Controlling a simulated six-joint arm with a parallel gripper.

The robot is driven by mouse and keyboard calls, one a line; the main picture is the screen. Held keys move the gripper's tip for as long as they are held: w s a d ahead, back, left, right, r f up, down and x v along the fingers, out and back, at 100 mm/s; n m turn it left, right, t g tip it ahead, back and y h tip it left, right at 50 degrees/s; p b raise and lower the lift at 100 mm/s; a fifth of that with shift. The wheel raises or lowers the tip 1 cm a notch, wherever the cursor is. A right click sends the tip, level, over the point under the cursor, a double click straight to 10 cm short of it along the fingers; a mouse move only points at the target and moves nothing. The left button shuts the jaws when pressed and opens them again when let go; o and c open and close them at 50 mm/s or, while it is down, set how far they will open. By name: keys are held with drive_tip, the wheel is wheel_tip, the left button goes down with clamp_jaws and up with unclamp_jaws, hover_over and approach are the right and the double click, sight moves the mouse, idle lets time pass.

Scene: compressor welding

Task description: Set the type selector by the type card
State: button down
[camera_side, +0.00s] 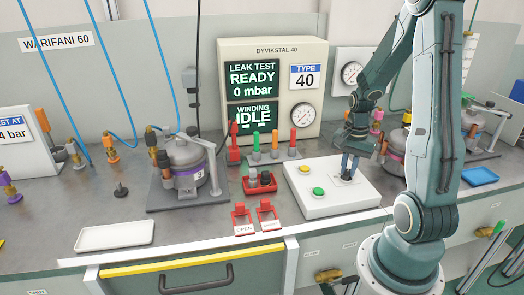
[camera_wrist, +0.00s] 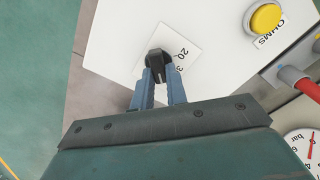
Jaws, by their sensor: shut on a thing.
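The type card (camera_side: 304,77) on the tester front reads "TYPE 40" in the side view. The type selector is a black knob (camera_wrist: 158,60) on a white dial plate (camera_wrist: 183,42), on the white control box (camera_side: 335,203). My gripper (camera_side: 347,172) points down at the selector in the side view. In the wrist view my gripper's blue fingers (camera_wrist: 158,80) are shut on the knob, one on each side. The plate shows "20" and part of another number beginning with 3. The fingers hide the rest of the plate, and I cannot tell the knob's setting.
A yellow button (camera_side: 304,169) and a green button (camera_side: 318,191) sit on the box's left side. The tester (camera_side: 262,60) stands behind, reading READY and IDLE. A compressor (camera_side: 184,165) stands left, and red tags (camera_side: 268,218) lie in front.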

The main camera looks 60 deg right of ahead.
sight(346, 171)
drive_tip(key=shift+d, duration=0.1)
drive_tip(key=c, duration=1.4)
unclamp_jaws()
drive_tip(key=shift+r, duration=0.15)
wheel_tip(346, 171, up, 14)
drive_tip(key=shift+f, duration=0.2)
drive_tip(key=shift+w, duration=0.1)
drive_tip(key=s+a+r+n+t, duration=0.1)
drive_tip(key=a+r+n+t, duration=0.1)
drive_tip(key=a+n, duration=0.7)
drive_tip(key=a+r+n+t, duration=0.3)
drive_tip(key=a+n, duration=0.6)
drive_tip(key=a, duration=0.6)
drive_tip(key=shift+s+a+r+t, duration=0.3)
drive_tip(key=shift+s+a+r, duration=0.05)
drive_tip(key=shift+s+r, duration=0.05)
